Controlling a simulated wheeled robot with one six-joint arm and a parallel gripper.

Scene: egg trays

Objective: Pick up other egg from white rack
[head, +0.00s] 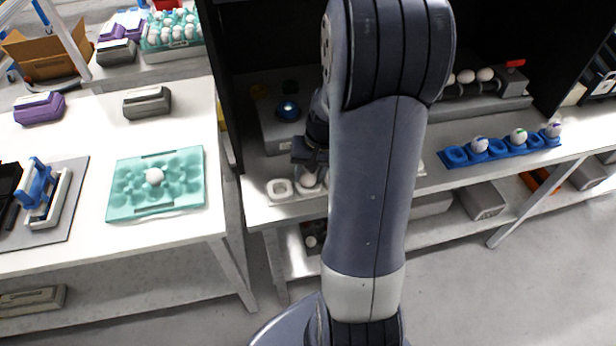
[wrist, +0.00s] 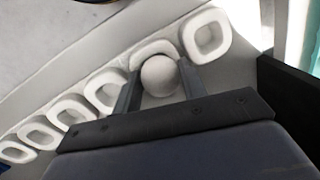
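The white rack (head: 280,198) lies near the front edge of the right-hand shelf, mostly hidden behind my arm. In the wrist view its row of square cups (wrist: 104,91) runs from lower left to upper right, and the other cups in view look empty. One white egg (wrist: 160,77) is at a cup near the upper right end; it also shows under my gripper in the head view (head: 308,181). My gripper (wrist: 160,72) points down with one finger on each side of this egg. I cannot tell whether the fingers press on it.
A blue rack (head: 453,155) with several eggs lies to the right on the same shelf. A teal tray (head: 125,207) with one white egg is on the left table. A dark shelf wall is left of my gripper.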

